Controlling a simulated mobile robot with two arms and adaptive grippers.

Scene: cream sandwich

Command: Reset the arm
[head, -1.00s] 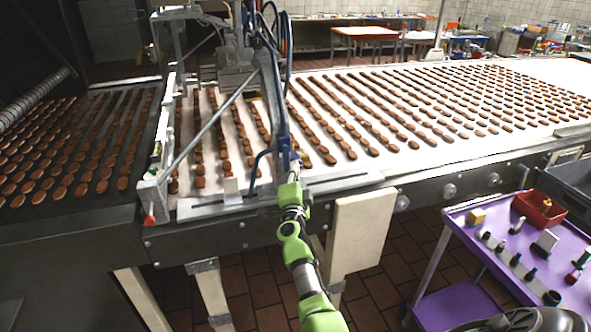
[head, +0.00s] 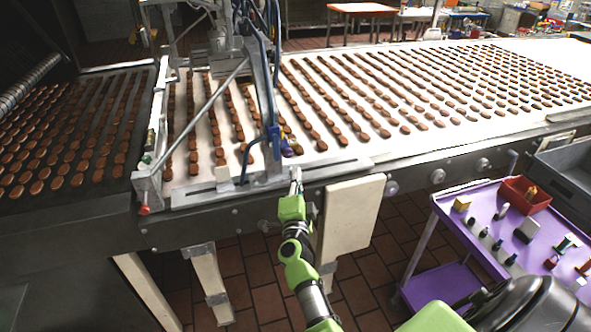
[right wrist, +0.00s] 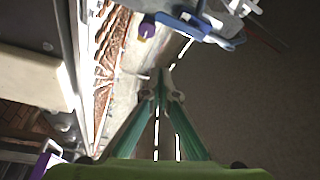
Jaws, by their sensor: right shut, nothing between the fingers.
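My right gripper (head: 297,178) is at the near edge of the conveyor, below the blue part of the machine, at the end of my green arm. In the right wrist view its two teal fingers (right wrist: 163,78) meet at the tips, with nothing between them. A purple and yellow knob (right wrist: 147,28) and a blue clamp (right wrist: 205,32) lie beyond the tips there. The knob also shows in the head view (head: 288,148), apart from the gripper. My left gripper is not in view.
The white conveyor (head: 400,140) carries rows of brown biscuits under a metal frame (head: 212,120) with blue hoses. A purple cart (head: 440,202) with small parts and a red bin (head: 524,196) stands at right, beside a grey crate (head: 566,166). Tiled floor between is open.

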